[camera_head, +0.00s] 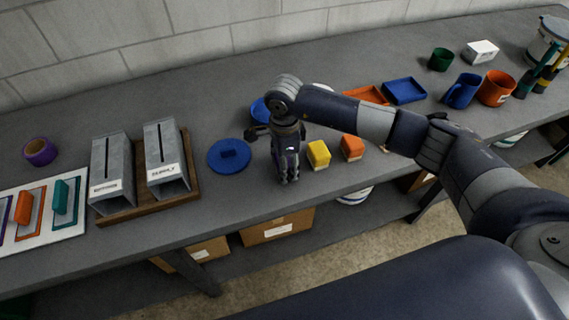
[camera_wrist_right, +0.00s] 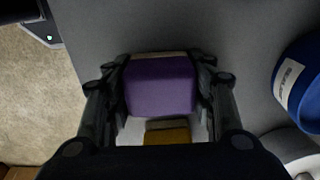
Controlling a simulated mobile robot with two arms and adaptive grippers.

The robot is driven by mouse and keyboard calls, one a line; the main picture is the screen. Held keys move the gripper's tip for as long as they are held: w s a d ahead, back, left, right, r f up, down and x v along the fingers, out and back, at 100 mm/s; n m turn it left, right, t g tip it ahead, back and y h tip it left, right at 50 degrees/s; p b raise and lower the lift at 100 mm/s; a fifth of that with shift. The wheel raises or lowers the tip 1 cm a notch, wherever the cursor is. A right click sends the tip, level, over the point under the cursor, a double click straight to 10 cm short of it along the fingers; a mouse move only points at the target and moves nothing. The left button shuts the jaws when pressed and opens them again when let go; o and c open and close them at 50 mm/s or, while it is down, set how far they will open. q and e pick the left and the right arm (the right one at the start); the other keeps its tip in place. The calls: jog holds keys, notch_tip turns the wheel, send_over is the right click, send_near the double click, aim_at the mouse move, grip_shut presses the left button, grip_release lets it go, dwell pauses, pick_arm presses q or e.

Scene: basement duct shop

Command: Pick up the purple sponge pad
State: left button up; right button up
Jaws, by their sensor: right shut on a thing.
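The purple sponge pad (camera_wrist_right: 160,86) shows in the wrist view between the two fingers of my right gripper (camera_wrist_right: 160,82), which is shut on it. A pale layer shows along the pad's upper edge. In the head view my right gripper (camera_head: 288,178) points down at the bench, left of a yellow sponge pad (camera_head: 318,154), and mostly hides the purple pad. I cannot tell whether the pad touches the bench. My left gripper is not in view.
An orange sponge pad (camera_head: 352,148) sits right of the yellow one. A blue round lid (camera_head: 229,156) lies left of my gripper. Two metal holders (camera_head: 165,165) stand further left. A blue tray (camera_head: 404,90) and several cups are at the back right.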

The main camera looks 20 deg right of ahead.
jog(key=shift+r+b, duration=0.35)
jog(key=shift+r, duration=0.05)
notch_tip(320, 180, up, 2)
jog(key=shift+w+r+b, duration=0.15)
jog(key=shift+r+b, duration=0.1)
jog(key=shift+b, duration=0.6)
jog(key=s+r+b, duration=0.1)
jog(key=s+b, duration=0.3)
jog(key=s, duration=1.2)
jog(key=shift+s+a+r, duration=0.15)
jog(key=shift+a+r, duration=0.2)
jog(key=shift+a, duration=0.1)
